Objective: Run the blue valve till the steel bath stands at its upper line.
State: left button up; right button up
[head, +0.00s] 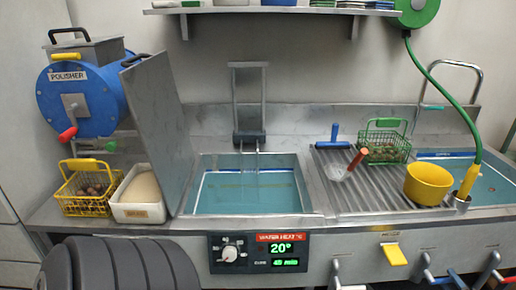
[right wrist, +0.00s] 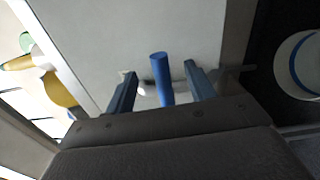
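The steel bath (head: 312,205) is sunk in the counter at the middle of the head view and holds clear teal water (head: 250,200). A blue and white line (head: 225,171) runs along its back wall; I cannot tell exactly where the water stands against it. The blue handle (head: 457,280) also shows at the head view's bottom edge. My left gripper is out of view.
The heater panel (head: 260,252) reads 20° on the counter front, with a yellow tag (head: 394,254) to its right. A draining rack (head: 350,195) with a green basket (head: 384,143) and a yellow bowl (head: 428,184) lies right of the bath. A raised steel lid (head: 160,125) stands left.

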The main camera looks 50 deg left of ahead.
jog(key=shift+d, duration=0.1)
dwell(0.3)
jog(key=shift+p+v, duration=0.55)
jog(key=shift+v, duration=1.05)
jog(key=shift+p+v, duration=0.6)
jog(key=shift+v, duration=2.25)
